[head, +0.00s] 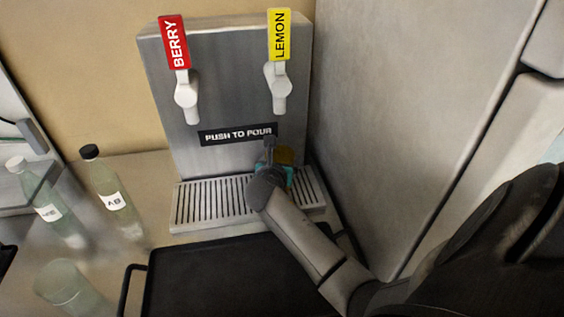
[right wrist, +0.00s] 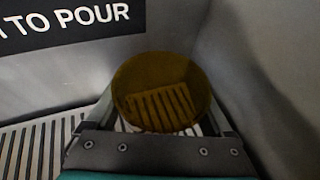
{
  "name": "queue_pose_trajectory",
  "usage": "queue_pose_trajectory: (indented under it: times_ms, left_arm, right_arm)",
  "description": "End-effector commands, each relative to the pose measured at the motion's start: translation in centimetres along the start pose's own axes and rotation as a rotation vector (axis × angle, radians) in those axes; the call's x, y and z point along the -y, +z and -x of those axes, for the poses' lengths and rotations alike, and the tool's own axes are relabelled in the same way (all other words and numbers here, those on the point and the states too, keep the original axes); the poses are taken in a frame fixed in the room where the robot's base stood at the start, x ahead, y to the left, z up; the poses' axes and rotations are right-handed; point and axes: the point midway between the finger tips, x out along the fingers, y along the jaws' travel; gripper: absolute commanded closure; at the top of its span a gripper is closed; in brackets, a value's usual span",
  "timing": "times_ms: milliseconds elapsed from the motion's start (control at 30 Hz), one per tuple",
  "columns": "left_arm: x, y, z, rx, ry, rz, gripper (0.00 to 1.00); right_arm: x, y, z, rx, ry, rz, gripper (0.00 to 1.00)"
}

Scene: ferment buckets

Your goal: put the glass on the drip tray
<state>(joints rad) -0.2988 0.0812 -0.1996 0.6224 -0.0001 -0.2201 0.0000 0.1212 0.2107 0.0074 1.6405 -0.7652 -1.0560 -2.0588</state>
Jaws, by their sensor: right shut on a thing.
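An amber see-through glass (head: 285,155) is held in my right gripper (head: 279,160), under the yellow LEMON tap. Most of it is hidden behind the gripper in the head view. In the right wrist view the glass (right wrist: 160,85) sits between the fingers of my right gripper (right wrist: 160,118), which are shut on it. The slots of the drip tray (head: 215,203) show through the glass, so it is over the tray's right part. I cannot tell whether its base touches the tray. My left gripper is out of view.
The steel dispenser carries a red BERRY tap (head: 175,45) and a yellow LEMON tap (head: 279,40). A grey wall (head: 410,110) stands close on the right. A black tray (head: 225,275) lies in front. Two bottles (head: 108,195) (head: 48,205) and a clear glass (head: 68,285) stand left.

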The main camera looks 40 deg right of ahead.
Motion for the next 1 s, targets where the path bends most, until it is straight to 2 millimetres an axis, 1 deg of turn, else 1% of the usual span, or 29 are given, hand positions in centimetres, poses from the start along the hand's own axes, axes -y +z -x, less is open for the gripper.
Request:
queue_pose_trajectory:
  times_ms: [133, 267, 300, 400, 733, 867, 1000]
  left_arm:
    - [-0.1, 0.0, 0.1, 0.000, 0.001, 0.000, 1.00]
    - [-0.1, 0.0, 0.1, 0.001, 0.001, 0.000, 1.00]
    - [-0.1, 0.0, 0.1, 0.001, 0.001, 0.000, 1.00]
    - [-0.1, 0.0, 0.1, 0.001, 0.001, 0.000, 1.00]
    - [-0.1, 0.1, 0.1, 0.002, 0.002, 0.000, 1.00]
    - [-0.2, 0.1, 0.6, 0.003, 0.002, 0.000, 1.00]
    - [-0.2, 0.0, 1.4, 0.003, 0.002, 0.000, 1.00]
  right_arm:
    - [0.0, 0.2, 0.1, 0.003, 0.000, -0.001, 0.83]
    - [0.0, 0.0, 0.0, 0.002, 0.000, 0.000, 0.83]
    - [0.0, -0.1, -0.1, 0.001, -0.001, 0.000, 0.12]
    - [0.0, -0.1, -0.1, 0.001, 0.000, 0.000, 0.01]
    - [0.0, 0.2, 0.2, 0.001, 0.000, -0.001, 0.00]
    - [-0.1, 0.2, 1.7, 0.001, 0.001, 0.000, 0.00]
    - [0.0, 0.2, 4.4, -0.001, 0.002, 0.000, 0.00]
